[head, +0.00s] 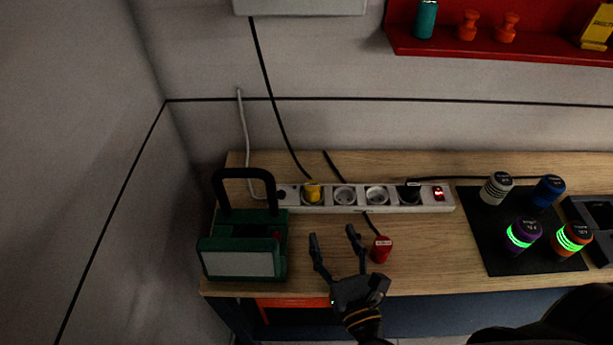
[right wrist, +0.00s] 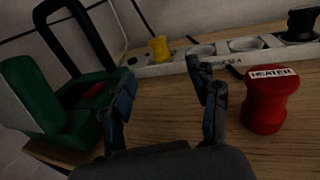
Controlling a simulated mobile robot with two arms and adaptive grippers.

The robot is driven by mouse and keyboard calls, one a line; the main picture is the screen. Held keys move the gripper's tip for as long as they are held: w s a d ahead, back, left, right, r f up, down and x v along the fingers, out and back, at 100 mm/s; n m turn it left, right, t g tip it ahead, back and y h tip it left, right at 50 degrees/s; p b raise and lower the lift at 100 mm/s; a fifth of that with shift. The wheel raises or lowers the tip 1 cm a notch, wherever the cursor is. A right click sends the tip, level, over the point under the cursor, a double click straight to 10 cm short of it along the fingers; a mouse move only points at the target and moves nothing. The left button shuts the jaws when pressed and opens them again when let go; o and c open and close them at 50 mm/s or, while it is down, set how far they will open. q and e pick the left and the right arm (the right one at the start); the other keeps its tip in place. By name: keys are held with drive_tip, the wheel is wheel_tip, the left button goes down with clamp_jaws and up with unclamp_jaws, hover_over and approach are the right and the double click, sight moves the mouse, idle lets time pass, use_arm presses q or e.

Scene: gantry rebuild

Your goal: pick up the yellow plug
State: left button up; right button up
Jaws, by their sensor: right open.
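The yellow plug (head: 312,192) sits in the left part of the white power strip (head: 288,207) at the back of the wooden bench. In the right wrist view the yellow plug (right wrist: 159,48) stands upright on the strip, beyond the fingertips and between them. My right gripper (head: 335,239) is open and empty over the bench, in front of the strip and apart from the plug. Its two fingers also show in the right wrist view (right wrist: 162,80). My left gripper is not in view.
A red plug labelled HEATER (head: 381,249) stands just right of my right gripper. A green box with a black handle (head: 243,262) stands to the left. A black plug (head: 409,191) is in the strip. Several cylinders stand on a black mat (head: 482,233) at right.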

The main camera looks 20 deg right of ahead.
sight(315, 192)
drive_tip(key=shift+w, duration=0.2)
drive_tip(key=shift+w+r, duration=0.15)
drive_tip(key=shift+w, duration=0.2)
drive_tip(key=w, duration=0.1)
drive_tip(key=w+p, duration=0.2)
drive_tip(key=shift+r, duration=0.25)
drive_tip(key=w, duration=0.2)
drive_tip(key=w+p, duration=0.1)
drive_tip(key=w, duration=0.1)
drive_tip(key=shift+f, duration=0.25)
drive_tip(key=shift+w, duration=0.3)
drive_tip(key=shift+w+p, duration=0.2)
drive_tip(key=shift+p, duration=0.1)
drive_tip(key=w+p, duration=0.1)
drive_tip(key=w, duration=0.1)
drive_tip(key=w+p, duration=0.1)
drive_tip(key=w, duration=0.1)
drive_tip(key=shift+w+a+r, duration=0.1)
drive_tip(key=shift+w+r, duration=0.1)
drive_tip(key=shift+w, duration=0.2)
drive_tip(key=shift+s, duration=0.1)
drive_tip(key=shift+c, duration=0.9)
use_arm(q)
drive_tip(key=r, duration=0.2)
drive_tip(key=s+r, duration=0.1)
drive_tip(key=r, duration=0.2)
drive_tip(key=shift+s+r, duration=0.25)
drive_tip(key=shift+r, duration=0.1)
use_arm(e)
clamp_jaws()
